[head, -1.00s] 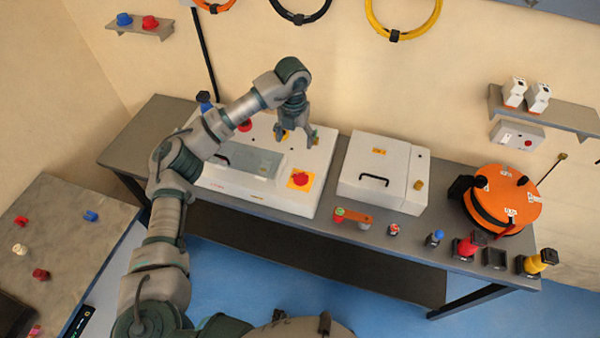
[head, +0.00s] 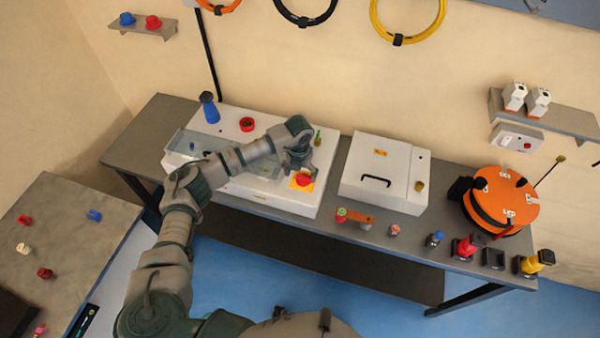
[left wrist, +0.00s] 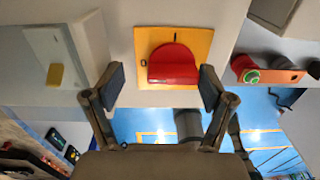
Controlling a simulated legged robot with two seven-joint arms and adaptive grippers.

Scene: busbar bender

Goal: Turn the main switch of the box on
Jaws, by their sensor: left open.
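The main switch is a red rotary knob (left wrist: 173,64) on a yellow plate (left wrist: 147,40), on the front right of the white box (head: 270,202). In the head view the red knob (head: 303,179) shows just below my left gripper (head: 300,168). In the left wrist view my left gripper (left wrist: 160,88) is open, with one finger on each side of the knob and gaps between. My right gripper is not in view.
A second white box (head: 385,165) with a black handle stands to the right. A blue-topped post (head: 209,107) and another red knob (head: 247,125) are at the box's back. An orange drum (head: 500,198) and several small coloured parts sit farther right along the table.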

